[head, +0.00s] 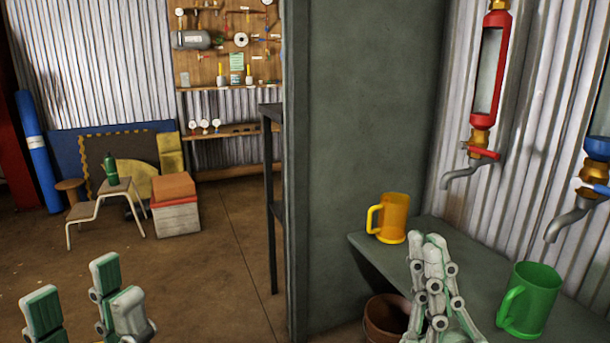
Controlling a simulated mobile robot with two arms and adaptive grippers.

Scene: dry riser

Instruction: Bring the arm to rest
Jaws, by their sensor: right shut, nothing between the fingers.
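My right gripper (430,245) is shut and empty, pointing up in front of the grey-green shelf (455,257) at the right. The lower parts of both grippers are cut off by the frame.
A red-capped dispenser (488,80) with a tap hangs on the corrugated wall, and a blue one (597,150) is at the right edge. A brown pot (387,318) stands below the shelf. A grey panel (365,130) divides the room.

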